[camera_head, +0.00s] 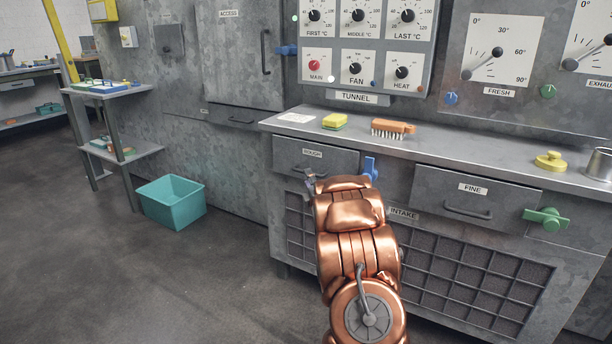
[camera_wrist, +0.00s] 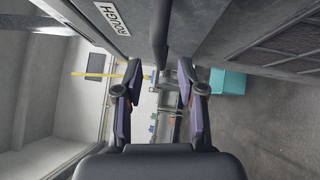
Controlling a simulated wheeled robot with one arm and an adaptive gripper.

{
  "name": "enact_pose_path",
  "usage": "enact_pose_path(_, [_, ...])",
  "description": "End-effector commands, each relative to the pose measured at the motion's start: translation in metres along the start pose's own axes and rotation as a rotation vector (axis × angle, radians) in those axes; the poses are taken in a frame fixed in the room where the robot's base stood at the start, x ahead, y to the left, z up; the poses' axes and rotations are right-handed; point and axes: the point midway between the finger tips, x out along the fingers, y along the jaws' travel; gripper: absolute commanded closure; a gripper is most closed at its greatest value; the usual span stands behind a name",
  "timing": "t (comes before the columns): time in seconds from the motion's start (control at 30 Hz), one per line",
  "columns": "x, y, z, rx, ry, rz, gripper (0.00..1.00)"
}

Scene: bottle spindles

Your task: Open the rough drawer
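The rough drawer (camera_head: 330,161) is a grey metal front under the counter with a "ROUGH" label (camera_head: 312,153), and it looks closed. The label also shows in the wrist view (camera_wrist: 111,18). A blue latch (camera_head: 370,168) stands upright at the drawer's right end. My gripper (camera_head: 311,182) is in front of the drawer, and the copper arm hides part of the area below. In the wrist view my gripper (camera_wrist: 160,78) is open, its fingers apart. The dark drawer handle (camera_wrist: 159,32) lines up with the gap between them; contact cannot be told.
The fine drawer (camera_head: 492,197) is to the right, with a green latch (camera_head: 546,218) turned sideways. The counter (camera_head: 460,151) holds a sponge (camera_head: 334,121), a brush (camera_head: 392,127), a yellow weight (camera_head: 550,161) and a metal cup (camera_head: 599,165). A teal bin (camera_head: 172,203) stands on the floor left; floor between is clear.

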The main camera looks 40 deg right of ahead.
Motion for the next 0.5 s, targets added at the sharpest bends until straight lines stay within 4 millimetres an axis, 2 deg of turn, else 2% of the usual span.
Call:
enact_pose_path(0.3, [0.034, -0.002, 0.0, 0.001, 0.0, 0.002, 0.61])
enact_pose_path(0.5, [0.044, -0.001, 0.0, 0.001, -0.001, -0.001, 0.61])
